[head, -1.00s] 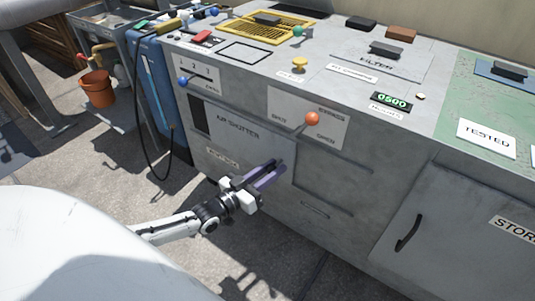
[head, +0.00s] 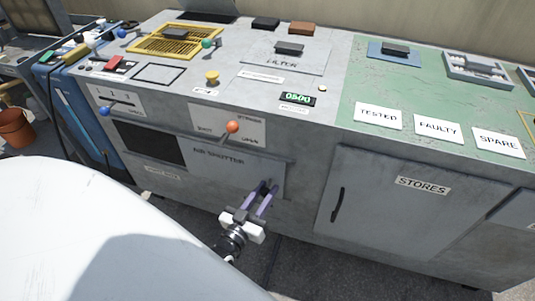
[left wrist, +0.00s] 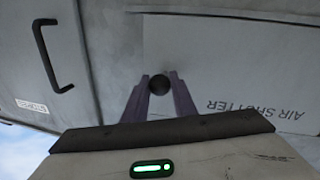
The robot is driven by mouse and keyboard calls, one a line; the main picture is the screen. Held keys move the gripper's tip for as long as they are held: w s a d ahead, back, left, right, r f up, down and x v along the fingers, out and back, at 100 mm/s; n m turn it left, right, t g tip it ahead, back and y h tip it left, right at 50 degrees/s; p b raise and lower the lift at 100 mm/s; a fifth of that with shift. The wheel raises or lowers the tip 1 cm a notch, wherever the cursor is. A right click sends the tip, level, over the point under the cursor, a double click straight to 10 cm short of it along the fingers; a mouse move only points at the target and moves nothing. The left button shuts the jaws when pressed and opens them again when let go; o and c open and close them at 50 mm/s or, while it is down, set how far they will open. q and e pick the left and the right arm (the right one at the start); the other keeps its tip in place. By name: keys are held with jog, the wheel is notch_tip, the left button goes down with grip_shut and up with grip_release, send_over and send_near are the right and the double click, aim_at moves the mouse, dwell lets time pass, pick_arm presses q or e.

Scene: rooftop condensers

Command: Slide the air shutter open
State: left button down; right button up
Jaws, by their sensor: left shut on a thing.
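The air shutter (head: 218,163) is a grey sliding panel lettered AIR SHUTTER on the front of the grey cabinet. A wide dark opening (head: 150,145) shows at its left. My left gripper (head: 269,186) is at the panel's right end, its purple fingers pointing at it. In the left wrist view the fingers (left wrist: 159,80) are shut on a dark round knob (left wrist: 159,86) on the panel, and the panel's lettering reads upside down. In the head view the fingers hide the knob. My right gripper is not in view.
Above the shutter an orange-knobbed lever (head: 232,127) stands out from a plate marked SHUT and OPEN. A blue-knobbed lever (head: 104,111) is at the left. To the right is the STORES door with a dark handle (head: 338,205).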

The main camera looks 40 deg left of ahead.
pick_arm(q)
jog(key=shift+d, duration=0.25)
jog(key=c, duration=1.5)
grip_release()
jog(key=shift+w+d, duration=0.1)
jog(key=shift+o, duration=0.2)
jog(key=s+d+p, duration=0.1)
jog(key=s, duration=0.9)
jog(key=shift+s+p, duration=0.15)
jog(key=shift+p, duration=0.2)
